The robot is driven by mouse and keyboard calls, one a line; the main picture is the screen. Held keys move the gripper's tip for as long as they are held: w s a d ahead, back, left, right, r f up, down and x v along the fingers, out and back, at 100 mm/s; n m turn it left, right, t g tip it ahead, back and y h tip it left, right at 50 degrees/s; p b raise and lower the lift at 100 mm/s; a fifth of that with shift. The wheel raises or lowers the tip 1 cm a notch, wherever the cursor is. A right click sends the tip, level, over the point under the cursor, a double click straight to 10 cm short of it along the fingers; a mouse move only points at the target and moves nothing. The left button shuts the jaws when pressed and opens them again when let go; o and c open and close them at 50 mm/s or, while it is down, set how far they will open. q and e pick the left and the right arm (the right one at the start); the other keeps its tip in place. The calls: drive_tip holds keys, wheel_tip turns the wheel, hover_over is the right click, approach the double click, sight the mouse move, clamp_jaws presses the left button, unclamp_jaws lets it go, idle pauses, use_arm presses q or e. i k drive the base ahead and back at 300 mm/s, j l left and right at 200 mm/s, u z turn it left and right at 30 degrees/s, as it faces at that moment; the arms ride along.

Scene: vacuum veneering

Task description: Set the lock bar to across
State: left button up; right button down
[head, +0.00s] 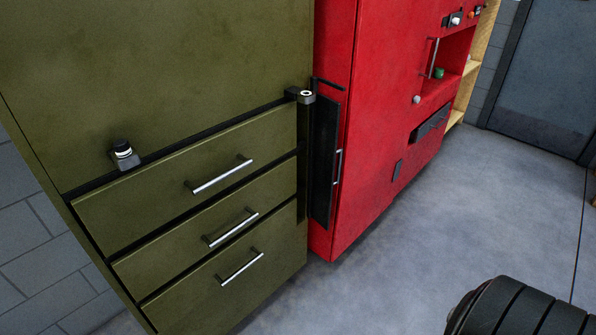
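An olive green cabinet (150,60) with several drawers fills the left of the head view. A dark upright bar (302,185), which looks like the lock bar, hangs along the right edge of the drawers. At its top is a dark fitting with a pale round cap (306,94). Neither gripper is in view.
The drawers have silver handles, the top one (220,176) included. A red cabinet (385,70) with a black side panel (325,155) stands close at the right. Grey floor (400,240) is clear in front. A black ribbed part of mine shows at bottom right.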

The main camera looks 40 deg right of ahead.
sight(325, 113)
drive_tip(key=l+u, duration=0.35)
drive_tip(key=l, duration=0.45)
drive_tip(key=l+u, duration=0.35)
drive_tip(key=l, duration=0.45)
drive_tip(key=k+l, duration=0.1)
drive_tip(key=l, duration=1.05)
drive_tip(key=k+l+u, duration=0.1)
drive_tip(key=l, duration=0.45)
drive_tip(key=k+l, duration=0.15)
drive_tip(key=l, duration=0.4)
drive_tip(key=k+l, duration=0.1)
drive_tip(key=l, duration=0.5)
